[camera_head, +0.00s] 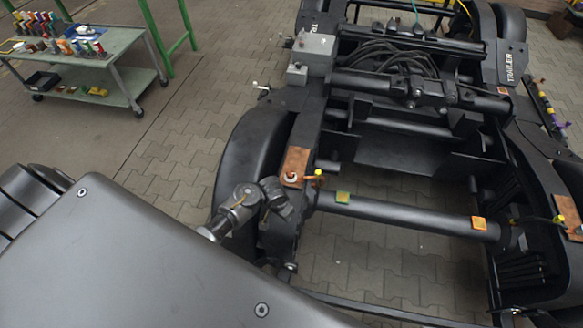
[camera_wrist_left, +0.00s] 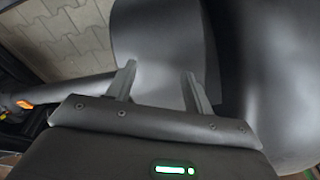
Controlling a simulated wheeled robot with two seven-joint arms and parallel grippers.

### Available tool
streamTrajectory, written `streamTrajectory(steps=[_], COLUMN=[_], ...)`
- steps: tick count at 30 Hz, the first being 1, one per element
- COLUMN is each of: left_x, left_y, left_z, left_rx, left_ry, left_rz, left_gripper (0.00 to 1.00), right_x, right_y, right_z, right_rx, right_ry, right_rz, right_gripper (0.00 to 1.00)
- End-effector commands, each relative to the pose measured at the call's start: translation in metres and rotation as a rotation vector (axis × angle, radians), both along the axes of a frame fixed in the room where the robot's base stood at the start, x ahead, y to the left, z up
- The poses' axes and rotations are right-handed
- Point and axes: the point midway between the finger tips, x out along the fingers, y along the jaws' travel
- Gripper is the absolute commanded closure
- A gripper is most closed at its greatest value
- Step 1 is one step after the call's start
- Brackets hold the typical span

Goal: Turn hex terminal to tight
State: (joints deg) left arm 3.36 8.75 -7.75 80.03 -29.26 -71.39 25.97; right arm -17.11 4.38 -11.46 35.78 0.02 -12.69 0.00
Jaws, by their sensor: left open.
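In the head view, a copper-coloured plate (camera_head: 297,160) sits on the left side of the black bogie frame. A small pale round fitting (camera_head: 292,177) with an orange lead is at its lower end. It may be the hex terminal, but its shape is too small to tell. A similar copper plate (camera_head: 568,213) is at the right edge. My left gripper (camera_wrist_left: 158,72) is open and empty in the left wrist view. A large smooth dark grey surface lies beyond its fingers. No terminal shows between them.
The bogie's black cross tube (camera_head: 410,214) carries green and orange patches. A green-grey trolley (camera_head: 95,60) with several tools is at the upper left. Paved floor (camera_head: 190,130) between trolley and bogie is clear.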

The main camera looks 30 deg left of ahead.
Motion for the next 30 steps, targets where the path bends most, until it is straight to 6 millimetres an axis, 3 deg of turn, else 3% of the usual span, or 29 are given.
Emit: streamTrajectory(steps=[8,12,15,21,26,30], left_x=[0.075,0.119,0.141,0.161,0.164,0.163], left_y=[0.014,0.025,0.032,0.039,0.040,0.040], left_z=[0.037,0.074,0.101,0.133,0.138,0.129], left_rx=[0.008,0.012,0.013,0.010,0.011,0.010], left_ry=[0.049,0.089,0.115,0.144,0.150,0.151], left_rz=[0.031,0.061,0.082,0.105,0.109,0.110], left_gripper=[0.48,0.48,0.48,0.48,0.48,0.48], right_x=[-0.002,-0.003,-0.003,-0.003,-0.004,-0.004], right_y=[-0.007,-0.010,-0.010,-0.008,-0.002,0.003], right_z=[0.012,0.019,0.023,0.025,0.025,0.021], right_rx=[-0.008,-0.012,-0.011,-0.009,-0.002,0.004], right_ry=[0.002,0.005,0.005,0.004,0.005,0.005], right_rz=[0.002,0.004,0.004,0.003,0.001,-0.002], right_gripper=[0.56,0.56,0.56,0.56,0.56,0.56])
